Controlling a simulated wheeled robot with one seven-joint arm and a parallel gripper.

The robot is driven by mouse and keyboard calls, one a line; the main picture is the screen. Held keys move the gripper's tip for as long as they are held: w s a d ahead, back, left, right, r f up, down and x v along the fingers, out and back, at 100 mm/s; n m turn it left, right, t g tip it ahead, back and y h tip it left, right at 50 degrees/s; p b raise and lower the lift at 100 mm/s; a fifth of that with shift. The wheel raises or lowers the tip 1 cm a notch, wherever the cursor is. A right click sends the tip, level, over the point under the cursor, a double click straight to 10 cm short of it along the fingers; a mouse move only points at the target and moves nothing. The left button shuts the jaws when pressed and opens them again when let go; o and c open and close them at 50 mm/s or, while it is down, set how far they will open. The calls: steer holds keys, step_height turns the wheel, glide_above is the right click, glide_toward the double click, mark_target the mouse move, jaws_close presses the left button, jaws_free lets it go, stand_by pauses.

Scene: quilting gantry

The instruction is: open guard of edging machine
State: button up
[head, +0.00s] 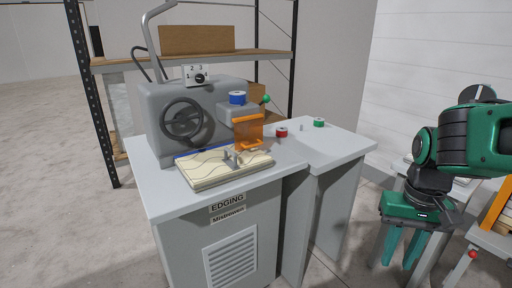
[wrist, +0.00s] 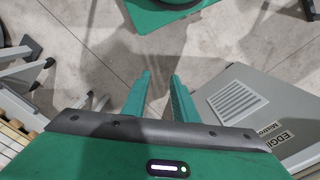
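The edging machine (head: 195,115) is a grey machine with a handwheel, standing on a light grey cabinet (head: 240,240) labelled EDGING. Its guard (head: 249,131) is an orange, see-through-looking piece at the front right of the machine head, in the head view. It appears lowered in front of the working area. My gripper (head: 401,249) hangs at the right of the head view, well apart from the guard and pointing down. In the wrist view its two green fingers (wrist: 157,97) are spread with nothing between them. The guard does not show in the wrist view; only part of the cabinet (wrist: 255,105) does.
Quilted fabric (head: 215,170) lies on the table before the guard. A blue spool (head: 237,98) sits on the machine; red (head: 281,132) and green (head: 319,122) spools stand on the right tabletop. A shelf rack (head: 190,60) stands behind. Another stand (head: 490,245) is at the right edge.

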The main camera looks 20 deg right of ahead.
steer(key=n+t+y, duration=0.5)
steer(key=n+t, duration=1)
steer(key=n, duration=1.3)
glide_toward(258, 156)
step_height(258, 156, up, 4)
steer(key=x, duration=1)
steer(key=shift+w+a+f, duration=0.1)
steer(key=shift+c, duration=0.6)
jaws_close()
